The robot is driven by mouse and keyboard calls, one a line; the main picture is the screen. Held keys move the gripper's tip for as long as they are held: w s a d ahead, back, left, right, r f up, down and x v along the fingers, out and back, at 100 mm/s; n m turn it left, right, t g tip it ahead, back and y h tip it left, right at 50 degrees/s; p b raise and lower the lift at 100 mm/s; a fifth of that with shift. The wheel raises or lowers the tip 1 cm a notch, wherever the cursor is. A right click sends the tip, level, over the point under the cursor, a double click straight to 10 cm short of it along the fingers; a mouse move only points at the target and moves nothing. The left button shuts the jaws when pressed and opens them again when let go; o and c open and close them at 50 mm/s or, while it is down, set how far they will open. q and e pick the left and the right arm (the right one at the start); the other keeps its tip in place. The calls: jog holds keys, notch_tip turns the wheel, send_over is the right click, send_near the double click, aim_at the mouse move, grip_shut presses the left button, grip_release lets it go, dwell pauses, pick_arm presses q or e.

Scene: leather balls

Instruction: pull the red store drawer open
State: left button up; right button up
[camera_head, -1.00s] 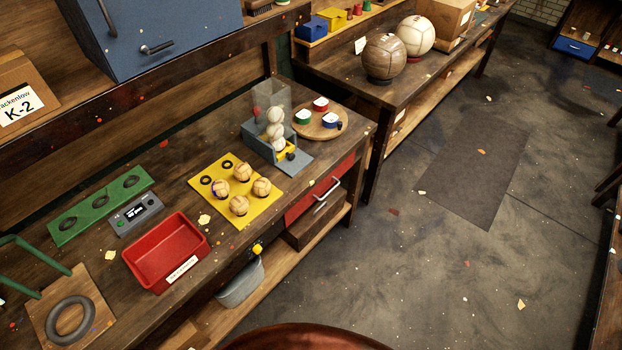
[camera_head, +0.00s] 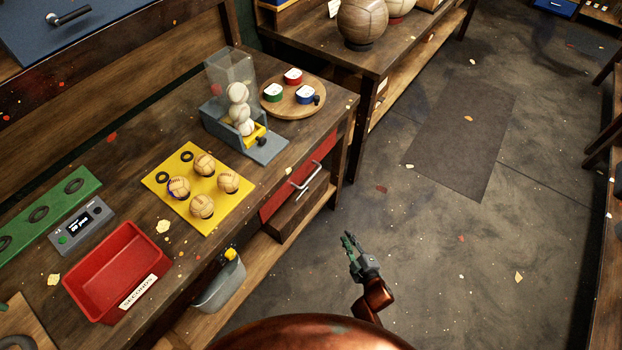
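The red store drawer (camera_head: 272,205) is set in the front of the workbench, under the bench top, and looks shut. Its pale bar handle (camera_head: 306,177) stands out from the red front. My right gripper (camera_head: 349,241) is over the floor in front of the bench, to the right of and below the handle in the picture. It is apart from the drawer and holds nothing that I can see. Its fingers show narrowly, so their opening is unclear. My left gripper is not in view.
A wooden box front (camera_head: 297,212) lies below the drawer. On the bench top are a yellow ball mat (camera_head: 218,217), a red tray (camera_head: 118,265) and a ball dispenser (camera_head: 262,147). The floor (camera_head: 430,250) to the right is clear.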

jog(key=w+a+r+n+t+y+b, duration=0.1)
jog(key=w+a+r+n+y, duration=0.15)
jog(key=r, duration=0.45)
jog(key=w+a+r+n+t+y+b, duration=0.1)
jog(key=w+a+r+n+t, duration=0.1)
jog(key=w+a+r, duration=0.3)
jog(key=n+y+b, duration=0.1)
jog(key=n+y, duration=0.1)
jog(key=n, duration=0.2)
send_near(311, 176)
jog(key=w+a+f, duration=0.1)
jog(key=w, duration=0.1)
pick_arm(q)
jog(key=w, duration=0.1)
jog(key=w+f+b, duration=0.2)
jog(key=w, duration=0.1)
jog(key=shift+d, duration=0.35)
pick_arm(e)
jog(key=shift+t, duration=0.3)
jog(key=x, duration=0.7)
jog(key=shift+w+a+r, duration=0.15)
jog(key=shift+a+r, duration=0.1)
jog(key=shift+a, duration=0.1)
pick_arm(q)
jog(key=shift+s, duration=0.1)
pick_arm(e)
grip_shut()
